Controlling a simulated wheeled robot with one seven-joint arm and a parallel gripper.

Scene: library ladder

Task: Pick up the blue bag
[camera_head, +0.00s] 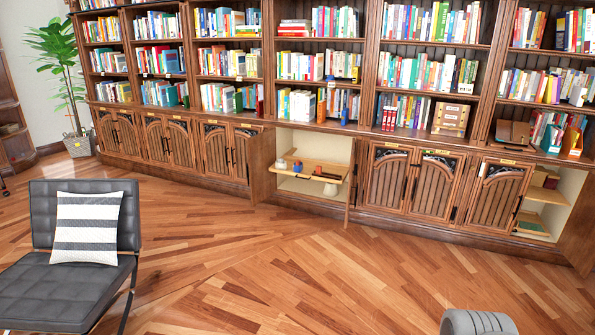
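I cannot make out a blue bag for certain. The open middle cabinet (314,143) under the bookshelves has a wooden shelf (312,173) that holds several small objects.
Tall bookshelves line the back wall. A second cabinet at the right (543,200) also stands open. A black chair (60,285) with a striped cushion (87,228) is at the left front. A potted plant (72,95) stands at the back left. The wooden floor (270,265) between is clear.

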